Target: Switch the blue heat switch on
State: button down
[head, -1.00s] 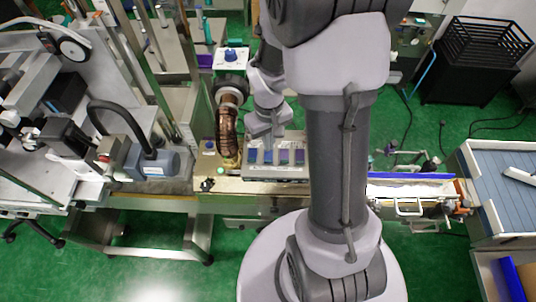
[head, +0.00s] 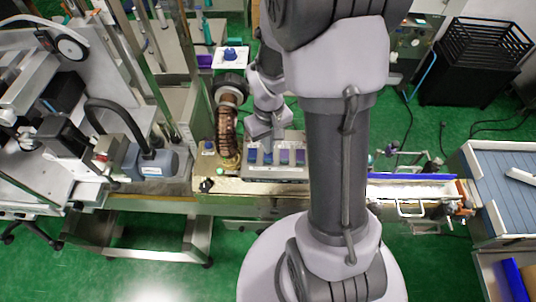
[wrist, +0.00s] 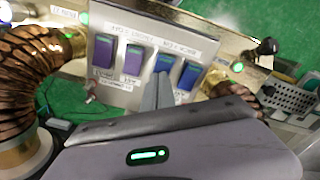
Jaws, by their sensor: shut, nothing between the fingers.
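A grey switch panel shows in the wrist view (wrist: 118,82) and in the head view (head: 275,174). It carries two purple switches (wrist: 134,56) on the left and two blue ones on the right in the wrist view. The inner blue switch (wrist: 165,61) is right at my fingertips, and the outer blue switch (wrist: 190,75) is just to their right. My gripper (wrist: 164,80) is shut and empty, its fingers pointing at the panel. Whether they touch the inner blue switch I cannot tell. The panel's labels appear upside down and blurred, so I cannot read which switch is heat.
A ribbed copper-brown hose (wrist: 28,62) rises close to the panel's left in the wrist view. A black knob (wrist: 267,47) and a perforated metal part (wrist: 289,99) are at the right. Green lights glow near the panel. My arm hides part of the bench in the head view.

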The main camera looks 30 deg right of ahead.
notch_tip(320, 180, up, 7)
jog(key=p, duration=0.5)
jog(key=shift+f, duration=0.1)
